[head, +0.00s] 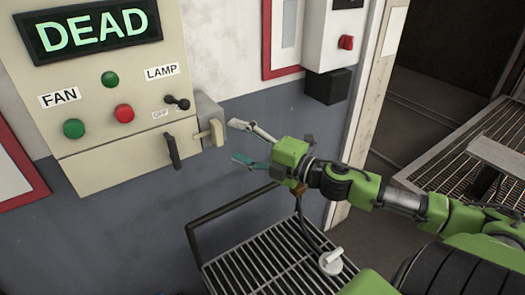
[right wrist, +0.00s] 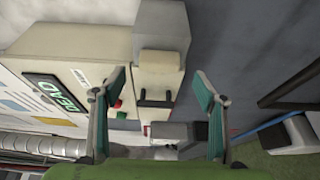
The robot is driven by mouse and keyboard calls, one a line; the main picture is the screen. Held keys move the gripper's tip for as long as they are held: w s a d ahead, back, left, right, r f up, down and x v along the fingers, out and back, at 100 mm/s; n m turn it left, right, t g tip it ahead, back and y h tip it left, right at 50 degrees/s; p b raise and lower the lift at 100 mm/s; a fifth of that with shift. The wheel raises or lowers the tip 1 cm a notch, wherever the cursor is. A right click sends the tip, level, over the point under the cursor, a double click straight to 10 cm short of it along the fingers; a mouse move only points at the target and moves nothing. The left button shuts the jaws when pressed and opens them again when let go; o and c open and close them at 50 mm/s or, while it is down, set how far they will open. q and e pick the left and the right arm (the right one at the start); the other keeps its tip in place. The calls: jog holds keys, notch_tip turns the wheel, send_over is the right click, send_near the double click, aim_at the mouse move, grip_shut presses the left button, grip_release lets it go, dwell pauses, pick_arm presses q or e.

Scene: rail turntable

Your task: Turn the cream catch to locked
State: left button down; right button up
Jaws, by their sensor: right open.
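The cream catch (head: 213,133) sticks out of a grey box (head: 205,113) on the right side of the cream control panel. My right gripper (head: 238,141) is open and empty, just right of the catch, its fingers pointing at it. In the head view there is a gap between fingertips and catch. In the right wrist view the catch (right wrist: 160,65) lies ahead, between the lines of the two open fingers (right wrist: 161,85). My left gripper is out of view. Any locked marking on the catch is too small to read.
The control panel (head: 90,165) has a DEAD display (head: 92,30), green and red buttons, a black lamp switch (head: 177,102) and a dark handle (head: 172,152) close to the catch. A grated platform (head: 265,260) with a rail lies below. A doorway opens at right.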

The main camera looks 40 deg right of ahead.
jog(key=v, duration=0.6)
jog(key=shift+s, duration=0.3)
jog(key=shift+d, duration=0.2)
dwell(0.4)
